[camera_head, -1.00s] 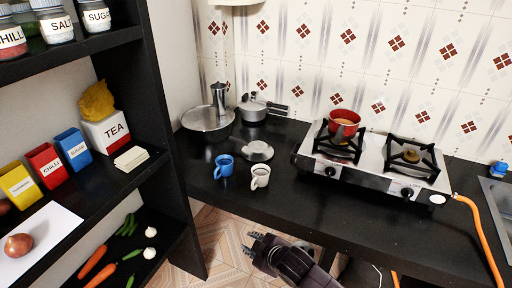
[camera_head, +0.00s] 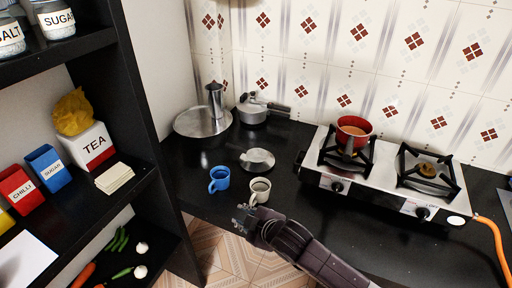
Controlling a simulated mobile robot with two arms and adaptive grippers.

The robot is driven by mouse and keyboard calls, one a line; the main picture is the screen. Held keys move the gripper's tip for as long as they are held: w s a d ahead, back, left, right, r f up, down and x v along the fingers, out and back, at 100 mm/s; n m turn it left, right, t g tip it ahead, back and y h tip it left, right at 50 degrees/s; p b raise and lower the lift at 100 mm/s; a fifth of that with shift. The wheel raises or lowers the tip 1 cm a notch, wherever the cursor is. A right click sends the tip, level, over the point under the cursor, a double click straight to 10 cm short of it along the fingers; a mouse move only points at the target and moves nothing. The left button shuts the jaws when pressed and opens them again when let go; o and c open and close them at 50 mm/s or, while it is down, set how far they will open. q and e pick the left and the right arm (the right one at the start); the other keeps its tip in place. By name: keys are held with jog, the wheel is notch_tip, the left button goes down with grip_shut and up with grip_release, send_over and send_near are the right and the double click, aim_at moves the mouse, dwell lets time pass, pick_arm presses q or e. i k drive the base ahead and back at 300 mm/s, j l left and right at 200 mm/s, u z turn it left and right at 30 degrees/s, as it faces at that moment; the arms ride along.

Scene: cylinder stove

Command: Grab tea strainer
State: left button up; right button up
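A small silvery metal piece (camera_head: 257,160), which looks like the tea strainer, lies on the black counter behind two cups. Its fine shape is too small to tell. My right gripper (camera_head: 241,219) is at the counter's front edge, in front of the cups and apart from the metal piece. Its fingers look spread, with nothing between them. My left gripper is not in view.
A blue cup (camera_head: 219,180) and a white cup (camera_head: 259,190) stand between gripper and metal piece. A lidded pot (camera_head: 253,113) and a steel plate (camera_head: 190,123) are behind. The stove (camera_head: 388,181) bears a red pan (camera_head: 354,130). A black shelf (camera_head: 139,187) stands left.

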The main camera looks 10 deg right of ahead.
aim_at(257, 155)
jog(key=i+l, duration=0.15)
jog(key=i, duration=0.35)
jog(key=i+l, duration=0.15)
jog(key=i, duration=0.35)
